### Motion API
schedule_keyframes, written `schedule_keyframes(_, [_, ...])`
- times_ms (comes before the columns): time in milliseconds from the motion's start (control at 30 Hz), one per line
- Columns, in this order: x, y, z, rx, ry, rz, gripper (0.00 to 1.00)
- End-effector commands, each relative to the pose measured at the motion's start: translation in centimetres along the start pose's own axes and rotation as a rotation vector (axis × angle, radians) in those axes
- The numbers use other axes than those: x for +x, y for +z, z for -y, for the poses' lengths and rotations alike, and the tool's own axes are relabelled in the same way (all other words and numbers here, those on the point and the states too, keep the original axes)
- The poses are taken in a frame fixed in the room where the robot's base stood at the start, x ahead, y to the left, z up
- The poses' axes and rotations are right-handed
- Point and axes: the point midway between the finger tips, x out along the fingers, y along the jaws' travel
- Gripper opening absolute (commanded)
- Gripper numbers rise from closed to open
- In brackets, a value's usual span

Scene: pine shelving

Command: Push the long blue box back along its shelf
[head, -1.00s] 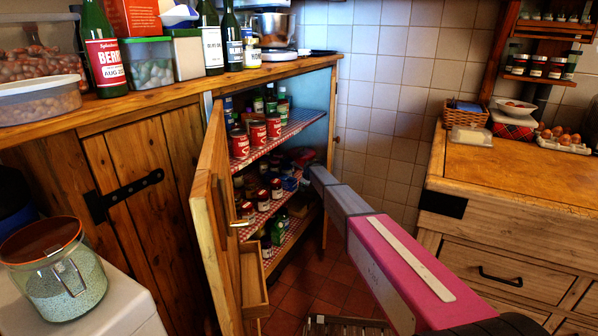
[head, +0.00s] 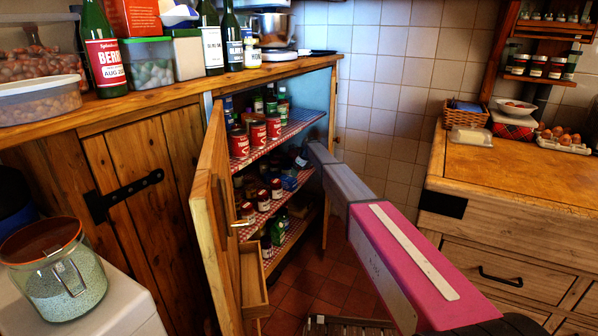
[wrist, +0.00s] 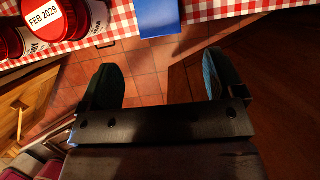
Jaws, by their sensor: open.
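In the head view a small part of the blue box (head: 290,183) shows on the middle shelf, left of my arm. My gripper (wrist: 160,80) is open and empty, its two dark fingers apart, just short of the shelf edge and roughly in line with the box. In the head view my gripper (head: 301,159) is small and dark at the cabinet opening.
Red-lidded jars (wrist: 47,20) stand left of the box on the same shelf. Red cans (head: 257,134) stand on the shelf above. The open cabinet door (head: 215,220) is to the left of the opening. A wooden counter (head: 510,170) is at the right.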

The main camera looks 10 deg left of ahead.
Motion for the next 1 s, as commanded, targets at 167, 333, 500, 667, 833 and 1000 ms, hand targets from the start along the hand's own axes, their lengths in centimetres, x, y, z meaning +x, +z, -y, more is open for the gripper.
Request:
schedule_keyframes(167, [1.0, 0.0, 0.1, 0.000, 0.000, 0.000, 0.88])
schedule_keyframes(333, [3.0, 0.1, 0.1, -0.001, -0.001, 0.000, 0.88])
schedule_keyframes(500, [5.8, 0.1, 0.1, -0.001, 0.000, -0.001, 0.88])
schedule_keyframes(667, [8.5, 0.1, 0.1, -0.001, 0.000, -0.001, 0.88])
schedule_keyframes(833, [10.3, 0.1, 0.1, -0.001, -0.001, 0.000, 0.88])
schedule_keyframes(1000, [10.8, 0.0, 0.1, -0.001, -0.002, 0.000, 0.88])
